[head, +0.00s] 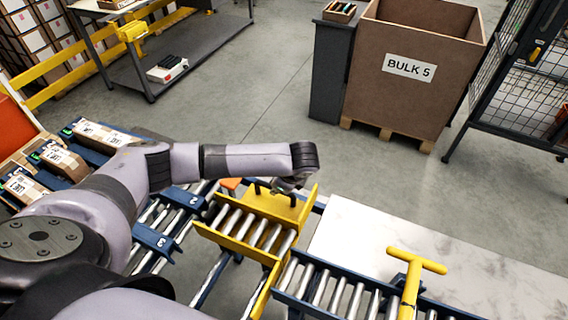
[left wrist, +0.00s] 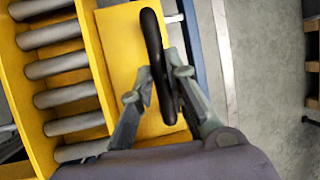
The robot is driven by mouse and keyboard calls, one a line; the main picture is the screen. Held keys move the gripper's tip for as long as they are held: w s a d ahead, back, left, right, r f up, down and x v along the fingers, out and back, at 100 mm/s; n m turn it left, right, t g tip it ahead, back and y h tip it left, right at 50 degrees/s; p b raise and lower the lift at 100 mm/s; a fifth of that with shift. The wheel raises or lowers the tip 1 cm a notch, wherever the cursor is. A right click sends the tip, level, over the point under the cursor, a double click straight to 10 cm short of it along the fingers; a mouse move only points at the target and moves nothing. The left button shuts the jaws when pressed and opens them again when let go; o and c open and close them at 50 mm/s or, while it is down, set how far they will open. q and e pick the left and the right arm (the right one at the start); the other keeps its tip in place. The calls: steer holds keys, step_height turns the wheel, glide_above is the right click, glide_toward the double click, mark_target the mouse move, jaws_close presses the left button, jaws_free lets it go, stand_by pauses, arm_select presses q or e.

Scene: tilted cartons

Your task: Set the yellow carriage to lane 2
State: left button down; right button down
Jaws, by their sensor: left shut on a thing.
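The yellow carriage (head: 252,230) is a roller bed with yellow side walls and a flat yellow plate on its far side. It sits between the blue roller lanes on the left and a blue roller conveyor (head: 335,290) on the right. My left gripper (head: 283,186) is at the far plate. The left wrist view shows its fingers (left wrist: 158,88) closed on a black handle (left wrist: 153,40) over the yellow plate (left wrist: 120,45). Lane plate 2 (head: 182,198) and lane plate 3 (head: 158,241) are left of the carriage. My arm hides other lane parts; exact lane alignment is unclear.
Several cartons (head: 62,160) lie on the lanes at left. A yellow T-handle (head: 417,262) stands over the right conveyor beside a pale tabletop (head: 370,235). Behind are a BULK 5 box (head: 410,95), a dark cabinet (head: 328,75) and a mesh cage (head: 525,80). Open floor lies between.

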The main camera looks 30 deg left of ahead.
mark_target(262, 210)
arm_select(q)
steer(key=s+p, duration=0.2)
steer(key=s, duration=0.1)
steer(key=s+p, duration=0.2)
steer(key=s, duration=0.1)
steer(key=shift+s+d+r, duration=0.15)
steer(key=shift+s+d, duration=0.05)
steer(key=shift+s, duration=0.1)
steer(key=shift+s+p, duration=0.35)
steer(key=shift+s, duration=0.1)
steer(key=shift+w+f, duration=0.1)
steer(key=shift+f, duration=0.1)
steer(key=c, duration=1.6)
jaws_free()
steer(key=shift+o, duration=0.2)
steer(key=v, duration=1.2)
